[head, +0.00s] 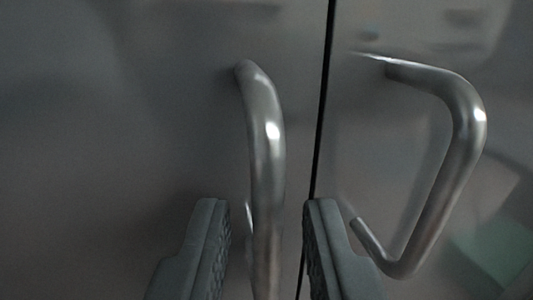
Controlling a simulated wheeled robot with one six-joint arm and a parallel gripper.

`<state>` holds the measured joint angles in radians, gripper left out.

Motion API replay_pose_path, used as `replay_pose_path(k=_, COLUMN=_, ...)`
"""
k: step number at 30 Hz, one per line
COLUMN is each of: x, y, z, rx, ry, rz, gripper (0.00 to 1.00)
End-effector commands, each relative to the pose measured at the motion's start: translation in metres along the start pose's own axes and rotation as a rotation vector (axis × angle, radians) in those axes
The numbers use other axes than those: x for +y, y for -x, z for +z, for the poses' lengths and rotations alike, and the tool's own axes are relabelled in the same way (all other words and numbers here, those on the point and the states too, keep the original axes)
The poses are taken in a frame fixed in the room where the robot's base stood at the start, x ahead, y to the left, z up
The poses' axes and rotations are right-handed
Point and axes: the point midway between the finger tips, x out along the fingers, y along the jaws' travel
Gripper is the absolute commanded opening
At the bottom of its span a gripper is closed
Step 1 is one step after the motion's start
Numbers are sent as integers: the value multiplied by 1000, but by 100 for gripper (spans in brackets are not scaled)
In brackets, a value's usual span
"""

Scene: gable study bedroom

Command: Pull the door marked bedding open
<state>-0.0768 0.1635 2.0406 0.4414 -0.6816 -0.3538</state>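Two grey metal doors meet at a narrow dark vertical gap. The left door (120,130) has a bent metal bar handle (266,150), and the right door (390,180) has a similar handle (465,140). No marking shows in view, so I cannot tell which door is the bedding one. My gripper (268,225) is open, with one finger on each side of the left handle. A space shows between the handle and each finger. The lower end of the left handle is out of frame. Both doors look shut.
The right handle stands out close to the right of my right finger. The dark gap (325,110) between the doors runs just behind that finger. The left door's surface is clear to the left of my gripper.

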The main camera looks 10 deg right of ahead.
Motion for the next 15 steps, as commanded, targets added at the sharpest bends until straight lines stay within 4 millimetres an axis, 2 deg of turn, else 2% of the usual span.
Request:
replay_pose_path(k=6, x=0, y=-18, z=0, rx=0, ry=-1, rz=1, gripper=24)
replay_pose_path(k=15, x=0, y=-22, z=0, rx=0, ry=-1, rz=1, gripper=24)
